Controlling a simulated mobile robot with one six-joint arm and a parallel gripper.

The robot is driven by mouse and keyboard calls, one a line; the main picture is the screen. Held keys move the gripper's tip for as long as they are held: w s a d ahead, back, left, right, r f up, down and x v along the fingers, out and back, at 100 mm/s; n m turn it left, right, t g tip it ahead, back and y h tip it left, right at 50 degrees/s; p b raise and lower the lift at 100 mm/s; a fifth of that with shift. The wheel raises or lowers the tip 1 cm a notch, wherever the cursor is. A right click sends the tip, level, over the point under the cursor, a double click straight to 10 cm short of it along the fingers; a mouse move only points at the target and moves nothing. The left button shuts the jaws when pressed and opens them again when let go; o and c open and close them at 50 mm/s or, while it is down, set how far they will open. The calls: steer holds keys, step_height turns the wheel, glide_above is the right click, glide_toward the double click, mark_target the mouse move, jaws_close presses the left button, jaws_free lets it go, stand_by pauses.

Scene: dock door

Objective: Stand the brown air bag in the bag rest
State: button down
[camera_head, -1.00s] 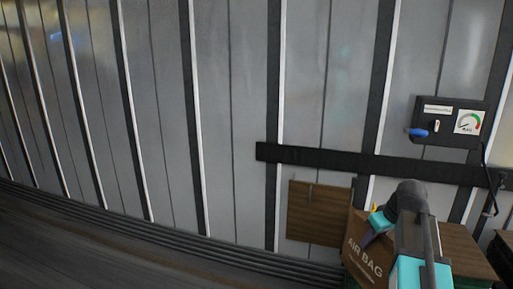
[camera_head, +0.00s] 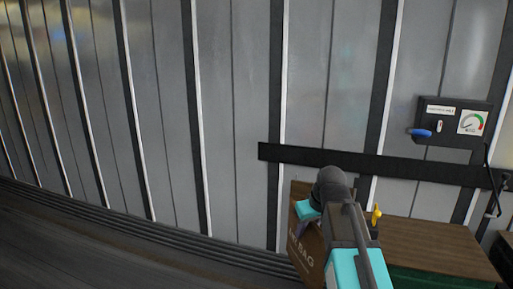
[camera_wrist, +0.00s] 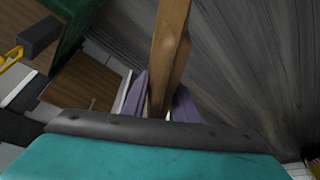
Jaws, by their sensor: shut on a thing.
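The brown air bag (camera_head: 308,262), with white lettering partly hidden, hangs upright below my gripper (camera_head: 305,226) in the head view. My gripper is shut on its top edge. In the wrist view the bag (camera_wrist: 172,45) is seen nearly edge-on between the purple fingers of my gripper (camera_wrist: 158,100). A brown wooden panel (camera_wrist: 88,78) lies beside the bag in the wrist view. In the head view my gripper and the bag hide most of this panel. I cannot tell whether it is part of the bag rest. The bag's lower end is out of frame.
A green bench with a brown top (camera_head: 430,248) stands right of my arm, with a yellow fitting (camera_head: 376,214) at its left end. A dark rail (camera_head: 370,163) crosses the ribbed wall. A gauge box (camera_head: 453,121) hangs above it. The floor at left is clear.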

mark_target(310, 256)
steer(key=shift+s+d+r+m+h, duration=0.1)
steer(key=shift+m+h, duration=0.1)
steer(key=shift+m, duration=0.3)
steer(key=shift+s+d+r+m+h, duration=0.1)
steer(key=shift+m+h, duration=0.1)
steer(key=shift+m, duration=0.3)
steer(key=shift+d+m+h, duration=0.2)
steer(key=shift+m+h, duration=0.1)
steer(key=shift+m, duration=0.6)
steer(key=shift+f, duration=0.1)
steer(key=shift+s+f, duration=0.85)
steer(key=shift+f, duration=0.25)
steer(key=shift+s+f, duration=0.9)
steer(key=shift+f, duration=0.2)
steer(key=shift+s+f, duration=0.85)
steer(key=shift+f, duration=0.25)
steer(key=shift+r, duration=0.1)
